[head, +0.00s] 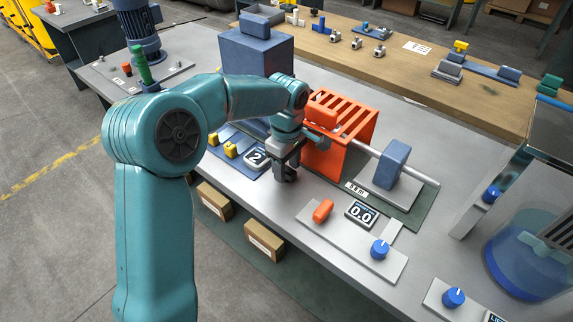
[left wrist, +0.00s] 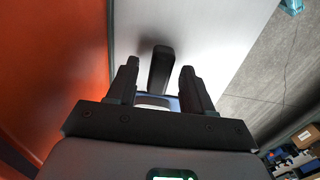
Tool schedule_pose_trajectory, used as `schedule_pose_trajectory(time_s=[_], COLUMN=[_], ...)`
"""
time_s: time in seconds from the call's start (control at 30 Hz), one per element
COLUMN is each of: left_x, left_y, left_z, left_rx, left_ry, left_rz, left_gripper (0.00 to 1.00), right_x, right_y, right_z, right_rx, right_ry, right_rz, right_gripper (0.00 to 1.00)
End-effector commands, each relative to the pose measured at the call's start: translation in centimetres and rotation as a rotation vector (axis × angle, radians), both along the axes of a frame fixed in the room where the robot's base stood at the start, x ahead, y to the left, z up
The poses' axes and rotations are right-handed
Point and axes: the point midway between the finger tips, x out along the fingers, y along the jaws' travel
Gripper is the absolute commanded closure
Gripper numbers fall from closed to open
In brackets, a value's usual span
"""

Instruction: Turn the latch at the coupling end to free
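The orange slotted coupling guard (head: 340,135) stands on the skid in the head view, over a grey shaft. My left gripper (head: 286,170) points down beside the guard's near left end. In the left wrist view my left gripper (left wrist: 159,88) has its two fingers apart. A dark upright bar (left wrist: 160,62), perhaps the latch handle, shows between and just beyond the fingertips. I cannot tell whether the fingers touch it. The guard's orange wall (left wrist: 55,70) fills the left of that view. In the head view the gripper and arm hide the latch area. My right gripper is not in view.
A blue-grey bearing block (head: 392,163) carries the shaft to the right. A blue-grey box (head: 255,55) stands behind my left arm.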

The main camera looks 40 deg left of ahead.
Motion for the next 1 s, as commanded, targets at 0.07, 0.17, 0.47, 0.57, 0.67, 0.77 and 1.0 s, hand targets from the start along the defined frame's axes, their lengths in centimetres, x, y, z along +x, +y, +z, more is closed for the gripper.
schedule_pose_trajectory(time_s=[0.07, 0.17, 0.47, 0.57, 0.67, 0.77, 1.0], left_x=[0.0, 0.0, 0.1, 0.0, 0.0, 0.0, -0.1], left_y=[0.0, 0.0, 0.0, 0.0, 0.0, 0.0, 0.0], left_z=[-0.1, 0.2, 6.3, 9.1, 11.6, 13.7, 16.2], left_rx=[0.000, 0.001, 0.001, 0.000, 0.000, 0.001, 0.000], left_ry=[0.001, 0.001, -0.005, -0.005, -0.004, -0.003, 0.000], left_rz=[0.000, 0.000, -0.001, 0.000, 0.000, -0.001, -0.001], left_gripper=[0.49, 0.49, 0.49, 0.49, 0.49, 0.49, 0.49], right_x=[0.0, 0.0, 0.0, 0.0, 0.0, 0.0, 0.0], right_y=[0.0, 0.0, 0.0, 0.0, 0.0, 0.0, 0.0], right_z=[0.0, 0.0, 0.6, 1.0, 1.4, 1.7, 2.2], right_rx=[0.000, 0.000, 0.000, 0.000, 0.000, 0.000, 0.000], right_ry=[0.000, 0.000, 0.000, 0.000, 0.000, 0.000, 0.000], right_rz=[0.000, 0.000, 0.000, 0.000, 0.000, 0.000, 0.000], right_gripper=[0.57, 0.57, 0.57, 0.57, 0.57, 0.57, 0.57])
